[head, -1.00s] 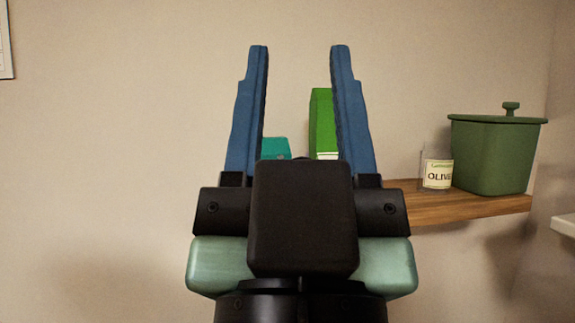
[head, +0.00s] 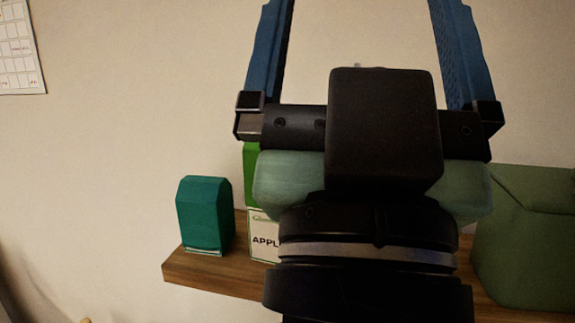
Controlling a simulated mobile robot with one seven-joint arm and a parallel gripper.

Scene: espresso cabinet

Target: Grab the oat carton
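No carton in the head view shows a readable oat label. A teal carton-like box (head: 205,214) stands upright at the left end of the wooden shelf, its printed label not visible. A bright green carton (head: 251,175) stands just right of it, with a white label reading "APPL"; my gripper hides the rest. My gripper (head: 360,25) is open, its blue fingers wide apart with nothing seen between them. Their tips run past the top edge of the picture. The gripper is in front of the shelf and right of the teal box.
The wooden shelf (head: 215,277) runs along the wall, its middle hidden by my arm. A large green lidded canister (head: 530,250) stands at the right. A printed sheet (head: 20,52) hangs on the wall at upper left.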

